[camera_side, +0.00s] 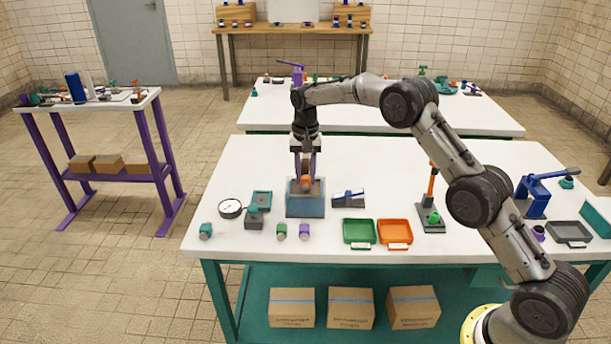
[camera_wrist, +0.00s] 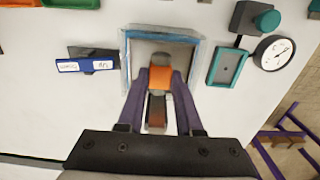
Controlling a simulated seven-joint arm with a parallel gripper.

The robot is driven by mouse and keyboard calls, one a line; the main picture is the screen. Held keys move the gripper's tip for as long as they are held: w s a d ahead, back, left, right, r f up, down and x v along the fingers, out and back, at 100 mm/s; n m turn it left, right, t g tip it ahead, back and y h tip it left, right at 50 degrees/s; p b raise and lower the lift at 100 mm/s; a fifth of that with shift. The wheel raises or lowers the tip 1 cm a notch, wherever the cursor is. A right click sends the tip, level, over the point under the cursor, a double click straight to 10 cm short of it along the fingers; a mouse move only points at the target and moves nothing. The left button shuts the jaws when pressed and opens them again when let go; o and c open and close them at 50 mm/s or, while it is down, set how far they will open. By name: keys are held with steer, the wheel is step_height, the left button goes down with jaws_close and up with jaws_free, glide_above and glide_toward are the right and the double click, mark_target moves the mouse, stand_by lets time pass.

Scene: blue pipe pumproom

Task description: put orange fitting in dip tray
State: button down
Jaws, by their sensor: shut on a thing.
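The orange fitting (camera_side: 306,182) is pinched between the purple fingers of my gripper (camera_side: 306,172). In the wrist view the fitting (camera_wrist: 160,78) sits between the fingertips (camera_wrist: 161,84). It is over the mouth of an open blue-walled box (camera_side: 305,206), whose blue rim (camera_wrist: 126,60) and grey inside show in the wrist view. I cannot tell whether the fitting's lower end is above or inside the box. No tray carries a readable dip label; this blue box or the small teal tray (camera_side: 262,198) beside it could be the dip tray.
A green tray (camera_side: 345,231) and an orange tray (camera_side: 409,231) stand to the right. A blue labelled block (camera_side: 347,198) is close to the box's right. A round gauge (camera_side: 231,208) and several small fittings (camera_side: 205,231) are left and in front. An upright tool stand (camera_side: 431,215) is farther right.

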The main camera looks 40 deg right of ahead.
mark_target(306, 178)
steer(key=shift+f, duration=0.15)
steer(key=c, duration=0.6)
jaws_free()
steer(key=shift+f, duration=0.1)
step_height(306, 178, up, 12)
steer(key=shift+r, duration=0.25)
steer(key=s+a+r+n+t, duration=0.1)
steer(key=s+a+r+n, duration=0.1)
steer(key=s+r, duration=0.6)
steer(key=s+a+r+n+t, duration=0.2)
steer(key=s+r, duration=0.4)
steer(key=s, duration=0.4)
steer(key=s+f+n+t, duration=0.1)
steer(key=s+f, duration=0.1)
steer(key=s, duration=0.6)
steer(key=s+a+f+n, duration=0.1)
steer(key=s+f+n, duration=0.1)
steer(key=s, duration=0.6)
steer(key=s+f+n+t, duration=0.1)
steer(key=s+f, duration=0.3)
steer(key=s, duration=0.4)
steer(key=shift+s+a+f+n+t, duration=0.3)
steer(key=shift+s+n, duration=0.1)
steer(key=shift+n, duration=0.1)
